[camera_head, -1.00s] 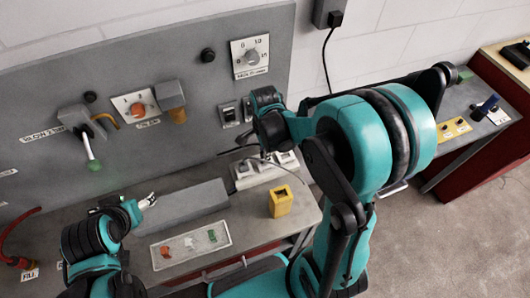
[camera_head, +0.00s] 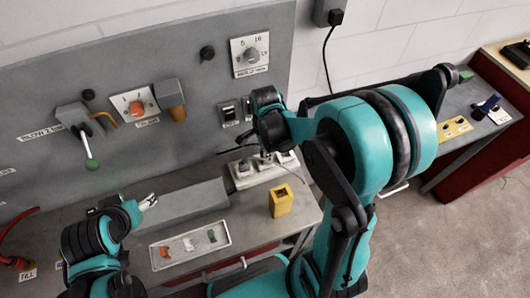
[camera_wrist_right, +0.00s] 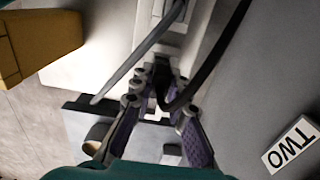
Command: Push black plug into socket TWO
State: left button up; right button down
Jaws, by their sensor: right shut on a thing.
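The black plug (camera_wrist_right: 162,88) sits between the purple-padded fingers of my right gripper (camera_wrist_right: 157,78) in the right wrist view, with its black cable curving up and right. My right gripper is shut on it, right over the white socket strip (camera_wrist_right: 203,45). I cannot tell how deep the plug sits. The TWO label (camera_wrist_right: 292,145) lies to the right of the gripper. In the head view the socket strip (camera_head: 246,180) is on the bench, and my right arm hides much of the gripper and plug. My left gripper (camera_head: 148,201) is apart from the strip, its opening unclear.
A yellow block (camera_head: 281,201) stands just in front of the strip. A tray (camera_head: 163,262) with small coloured parts lies on the bench, and a long grey box (camera_head: 190,203) lies behind it. A grey cable (camera_wrist_right: 140,55) crosses near my right gripper. The panel (camera_head: 170,60) rises behind.

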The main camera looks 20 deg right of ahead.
jog(key=shift+f+b, duration=1.05)
jog(key=shift+f, duration=0.2)
jog(key=c, duration=1.4)
grip_release()
jog(key=shift+r, duration=0.1)
notch_tip(320, 180, up, 12)
